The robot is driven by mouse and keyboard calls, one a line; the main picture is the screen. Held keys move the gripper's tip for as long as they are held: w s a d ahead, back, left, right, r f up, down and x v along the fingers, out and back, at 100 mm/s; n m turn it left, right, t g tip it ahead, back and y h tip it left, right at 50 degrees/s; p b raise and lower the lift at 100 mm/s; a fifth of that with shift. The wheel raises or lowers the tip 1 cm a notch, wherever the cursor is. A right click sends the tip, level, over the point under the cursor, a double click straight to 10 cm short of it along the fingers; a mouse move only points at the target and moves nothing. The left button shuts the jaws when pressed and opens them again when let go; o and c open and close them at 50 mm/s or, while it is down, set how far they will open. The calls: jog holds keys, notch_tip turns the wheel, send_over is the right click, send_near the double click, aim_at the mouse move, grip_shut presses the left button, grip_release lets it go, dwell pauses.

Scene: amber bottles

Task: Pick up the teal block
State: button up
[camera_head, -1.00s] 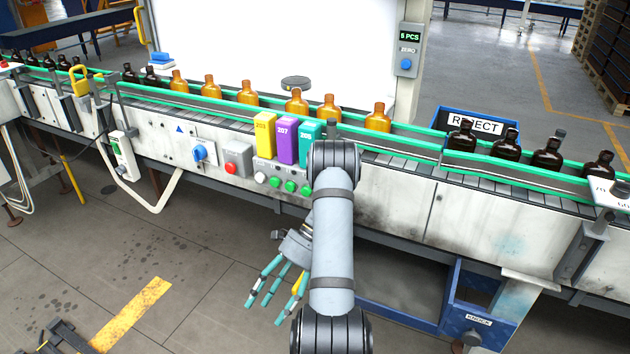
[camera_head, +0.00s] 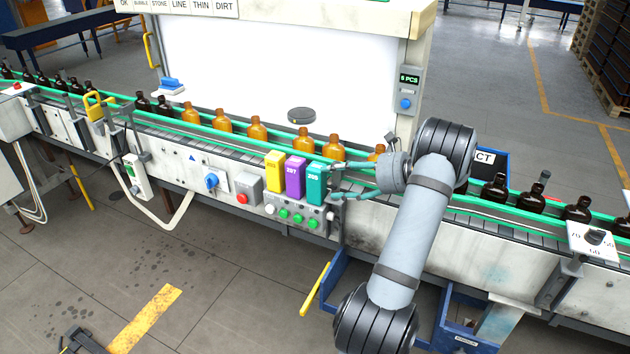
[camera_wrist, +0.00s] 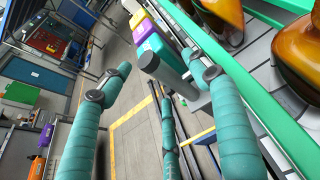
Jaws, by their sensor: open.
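The teal block (camera_head: 316,184) stands upright at the right end of a row of three numbered blocks, beside a purple block (camera_head: 294,177) and a yellow block (camera_head: 274,171). They sit on the grey button box at the conveyor's front side. My gripper (camera_head: 338,182) is open, just right of the teal block, its teal fingers reaching left toward it. I see no clear contact. In the wrist view the teal block (camera_wrist: 164,47) shows between the spread fingers, partly hidden behind a grey post (camera_wrist: 160,68).
Amber bottles (camera_head: 256,128) stand on the conveyor behind the blocks, between green rails (camera_head: 230,132). The grey post stands close to the fingers. Dark bottles (camera_head: 530,199) stand to the right, near the blue reject bin. The button box (camera_head: 290,214) has green buttons.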

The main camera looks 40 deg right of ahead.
aim_at(323, 179)
jog(key=p+x, duration=0.2)
jog(key=x, duration=0.5)
jog(key=shift+a+p, duration=0.15)
jog(key=shift+p, duration=0.25)
jog(key=shift+s, duration=0.1)
jog(key=shift+c, duration=0.5)
jog(key=c, duration=0.9)
